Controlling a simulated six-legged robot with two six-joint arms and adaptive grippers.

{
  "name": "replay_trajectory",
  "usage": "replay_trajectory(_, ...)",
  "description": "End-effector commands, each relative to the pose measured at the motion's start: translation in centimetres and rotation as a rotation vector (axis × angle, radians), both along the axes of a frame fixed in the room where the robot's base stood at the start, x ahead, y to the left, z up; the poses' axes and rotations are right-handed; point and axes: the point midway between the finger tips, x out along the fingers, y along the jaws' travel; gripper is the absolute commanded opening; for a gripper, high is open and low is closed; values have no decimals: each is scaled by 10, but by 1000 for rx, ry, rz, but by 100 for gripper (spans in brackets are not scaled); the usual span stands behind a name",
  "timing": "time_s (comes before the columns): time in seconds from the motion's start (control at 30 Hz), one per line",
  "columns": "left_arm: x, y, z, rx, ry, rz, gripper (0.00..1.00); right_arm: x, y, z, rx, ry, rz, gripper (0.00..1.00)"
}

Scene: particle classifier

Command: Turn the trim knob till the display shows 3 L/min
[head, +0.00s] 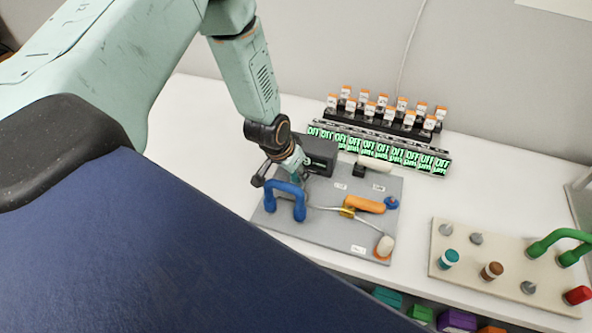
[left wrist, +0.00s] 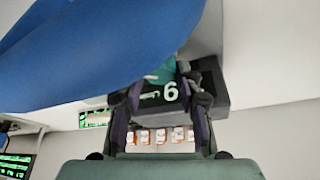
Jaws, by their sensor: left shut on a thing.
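My left gripper (head: 285,172) reaches down to the grey board (head: 325,240), close to the dark display box (head: 322,150) and behind the blue handle. In the left wrist view, its fingers (left wrist: 162,95) are shut on a teal piece (left wrist: 163,72), apparently the trim knob, which is mostly hidden. The box's face (left wrist: 208,90) there shows a pale digit that reads as 6, or 9 if the view is upside down. In the head view the digit is too small to read. My right gripper is not in view.
The blue handle (head: 285,190) stands just in front of the gripper. Several vials (head: 370,107) stand behind green displays (head: 383,151). A beige board (head: 470,262) with pegs is at right.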

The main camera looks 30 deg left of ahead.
Motion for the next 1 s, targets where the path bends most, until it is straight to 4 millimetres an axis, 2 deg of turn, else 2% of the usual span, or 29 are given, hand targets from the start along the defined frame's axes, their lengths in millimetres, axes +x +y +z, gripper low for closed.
replay_trajectory(0.3, -2, -1, 1, 0, 7, 119, 4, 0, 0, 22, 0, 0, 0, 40)
replay_trajectory(0.67, -2, -1, -1, -1, 6, 140, 4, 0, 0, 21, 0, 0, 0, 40)
replay_trajectory(0.7, -2, -1, -1, -1, 6, 140, 38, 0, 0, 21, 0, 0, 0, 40)
replay_trajectory(0.93, -1, -1, -1, 0, 3, 139, 57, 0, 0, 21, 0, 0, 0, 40)
replay_trajectory(1.0, -1, -1, -1, 0, 3, 139, 58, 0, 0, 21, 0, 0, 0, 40)
